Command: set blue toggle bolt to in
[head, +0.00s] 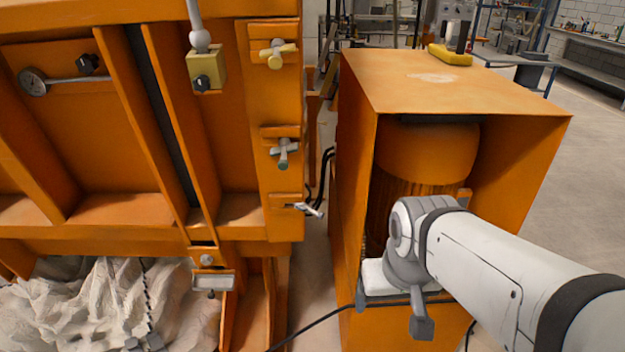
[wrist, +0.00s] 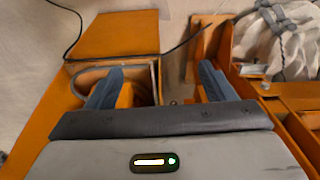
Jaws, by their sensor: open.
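Three toggle bolts sit in a column on the orange frame's right upright in the head view. My gripper (wrist: 160,78) is open and empty in the wrist view, pointing down over orange metalwork.
An orange cabinet (head: 460,80) with a cylinder inside stands right of the frame, close behind my arm. A narrow gap with black cables separates them. A yellow pendant (head: 449,55) lies on the cabinet top. White crumpled sheeting (head: 85,305) lies lower left.

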